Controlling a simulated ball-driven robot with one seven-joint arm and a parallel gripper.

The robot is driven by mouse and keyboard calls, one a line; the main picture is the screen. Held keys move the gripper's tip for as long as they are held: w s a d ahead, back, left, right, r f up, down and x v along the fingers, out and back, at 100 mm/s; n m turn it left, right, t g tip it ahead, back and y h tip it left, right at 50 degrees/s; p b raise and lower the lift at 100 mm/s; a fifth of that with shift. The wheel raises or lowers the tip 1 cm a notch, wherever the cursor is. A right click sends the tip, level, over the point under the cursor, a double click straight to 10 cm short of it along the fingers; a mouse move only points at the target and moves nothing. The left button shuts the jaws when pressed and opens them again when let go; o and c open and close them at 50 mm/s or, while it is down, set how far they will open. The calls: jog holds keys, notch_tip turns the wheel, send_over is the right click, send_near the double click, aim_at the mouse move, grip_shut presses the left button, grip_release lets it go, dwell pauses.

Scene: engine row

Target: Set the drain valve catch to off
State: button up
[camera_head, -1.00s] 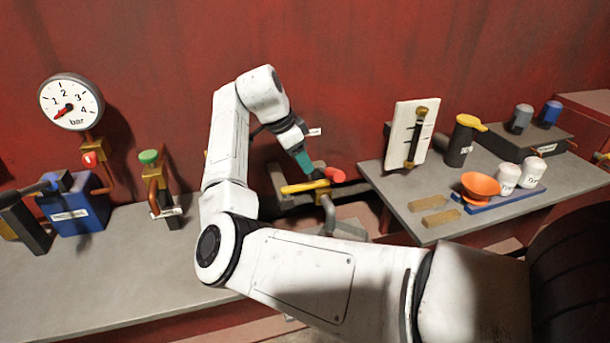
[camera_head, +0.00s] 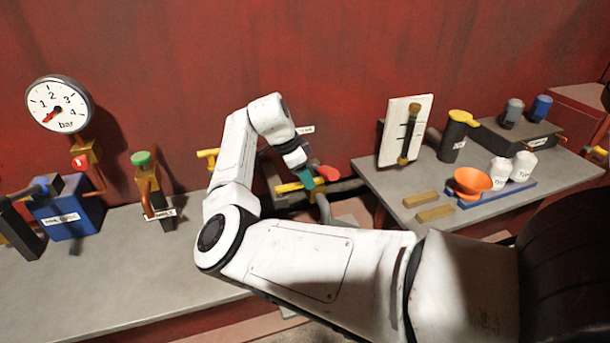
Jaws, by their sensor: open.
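A valve on dark pipework sits in the gap between the two benches, with a yellow lever (camera_head: 289,187) and a red rounded part (camera_head: 327,173). I cannot tell which of these is the drain valve catch, nor read its setting. A small white label (camera_head: 305,130) on the wall above is partly hidden by my arm and not clearly readable. My gripper (camera_head: 306,179), with teal fingers, is open. It points down at the valve, just left of the red part and overlapping the yellow lever's right end. Contact cannot be told; the fingers hide part of the valve.
The left bench (camera_head: 120,280) carries a gauge (camera_head: 60,104), a blue box (camera_head: 68,215) and a green-topped valve (camera_head: 141,159). The right bench (camera_head: 385,185) holds a white panel (camera_head: 396,130), wooden blocks (camera_head: 434,213) and an orange bowl (camera_head: 473,182). The red wall stands close behind.

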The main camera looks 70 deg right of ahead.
jog(key=shift+s+f, duration=0.1)
jog(key=shift+f, duration=0.2)
jog(key=shift+c, duration=0.5)
grip_shut()
